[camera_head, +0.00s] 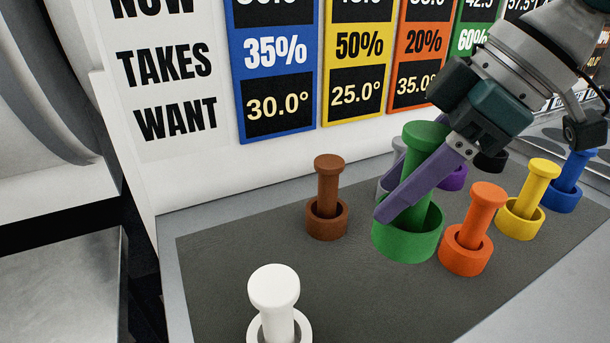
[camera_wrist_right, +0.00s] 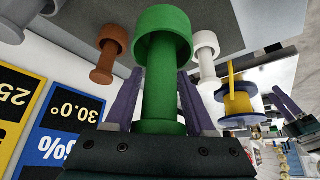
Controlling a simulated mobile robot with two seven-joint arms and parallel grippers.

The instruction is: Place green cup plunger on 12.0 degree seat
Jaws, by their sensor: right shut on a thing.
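The green cup plunger (camera_head: 408,238), a stem with a knob on top and a wide cup at its base, is held in my right gripper (camera_head: 420,185). The purple fingers are shut on its stem. It looks larger than the plungers around it and seems raised above the dark mat, roughly upright. In the right wrist view the green plunger (camera_wrist_right: 162,75) sits between the two fingers, its cup away from the palm. Purple fingers at the right of that view look like my left gripper (camera_wrist_right: 287,104); their opening is unclear. No seat marked 12.0 degrees is readable.
Brown (camera_head: 327,190), white (camera_head: 274,290), orange (camera_head: 477,225), yellow (camera_head: 538,185) and blue (camera_head: 572,178) plungers stand on the dark mat (camera_head: 230,245); others are partly hidden behind my gripper. A sign panel (camera_head: 275,70) rises behind. A yellow spool (camera_wrist_right: 238,100) shows in the wrist view.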

